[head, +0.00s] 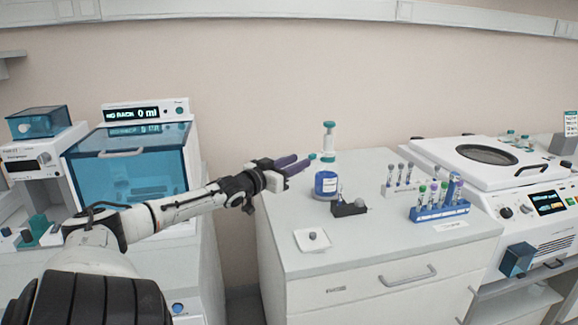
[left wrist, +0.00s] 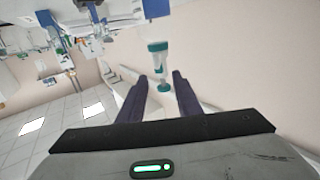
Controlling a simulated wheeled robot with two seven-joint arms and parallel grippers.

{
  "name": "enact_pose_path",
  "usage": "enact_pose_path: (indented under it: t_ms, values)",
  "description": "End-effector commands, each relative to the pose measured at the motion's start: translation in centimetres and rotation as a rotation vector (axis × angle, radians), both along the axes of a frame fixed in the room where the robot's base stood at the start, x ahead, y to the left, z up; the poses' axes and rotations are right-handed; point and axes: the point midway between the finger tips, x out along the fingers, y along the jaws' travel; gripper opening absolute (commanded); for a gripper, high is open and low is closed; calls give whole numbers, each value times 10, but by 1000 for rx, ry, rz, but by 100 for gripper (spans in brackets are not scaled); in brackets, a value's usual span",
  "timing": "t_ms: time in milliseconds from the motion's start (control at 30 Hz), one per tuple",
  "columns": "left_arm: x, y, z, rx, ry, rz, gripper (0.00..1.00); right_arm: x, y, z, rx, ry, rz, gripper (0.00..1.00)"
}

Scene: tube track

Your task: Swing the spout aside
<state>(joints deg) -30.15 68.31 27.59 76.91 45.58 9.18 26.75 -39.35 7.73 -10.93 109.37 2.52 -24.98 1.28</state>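A bottle of blue liquid (head: 326,183) with a clear, teal-capped dispenser top (head: 328,138) stands near the left end of the white cabinet top. A small teal tip (head: 312,156), which looks like the spout's end, points left from the dispenser. My left gripper (head: 303,162) reaches in from the left, just beside this tip. In the left wrist view its two dark fingers (left wrist: 160,84) are apart. The dispenser top (left wrist: 158,62) shows beyond them, with the teal tip (left wrist: 165,87) in line with the gap. I cannot tell whether a finger touches it. My right gripper is not in view.
A small black holder (head: 348,208) stands in front of the bottle, and a white square dish (head: 312,240) lies nearer. A blue tube rack (head: 440,212) and a white rack (head: 398,188) stand to the right. The wall is behind.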

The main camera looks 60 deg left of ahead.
Motion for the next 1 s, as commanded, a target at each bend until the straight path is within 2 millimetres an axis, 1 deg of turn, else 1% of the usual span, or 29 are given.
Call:
enact_pose_path:
  t_ms: [33, 133, 300, 1000]
  values:
    - [-6, -2, -2, -1, 4, 0, 31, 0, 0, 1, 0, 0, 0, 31]
    - [-15, -5, -2, -4, 2, 0, 31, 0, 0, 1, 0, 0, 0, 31]
    - [-24, -8, 0, 0, 1, 0, 31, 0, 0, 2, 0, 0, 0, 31]
    - [-26, -8, 0, 0, 0, 1, 31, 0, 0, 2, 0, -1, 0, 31]
